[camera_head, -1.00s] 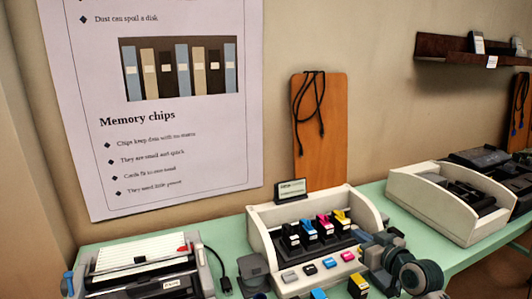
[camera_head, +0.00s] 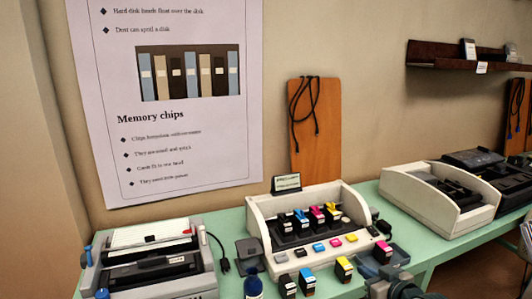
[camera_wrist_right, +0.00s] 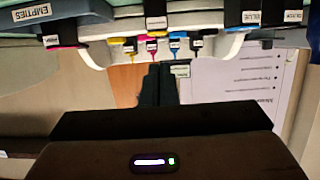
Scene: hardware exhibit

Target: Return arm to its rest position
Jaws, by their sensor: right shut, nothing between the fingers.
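My right gripper (camera_head: 372,268) is low at the bottom right of the head view, in front of the white printer body (camera_head: 262,257). Only part of it and its arm show at the frame's lower edge. In the right wrist view its dark fingers (camera_wrist_right: 160,86) are together, with nothing between them. The printer body holds several colour-labelled cartridges (camera_head: 316,214) in its slots, and they appear apart from the gripper. My left gripper is not in view.
Loose cartridges (camera_head: 343,269) stand along the table's front, close to the right arm. A dark blue bottle (camera_head: 253,288) stands by them. An old printer (camera_head: 155,262) is at left, a cream tray unit (camera_head: 440,205) at right. Grey bin (camera_wrist_right: 62,14) with an "EMPTIES" label shows in the wrist view.

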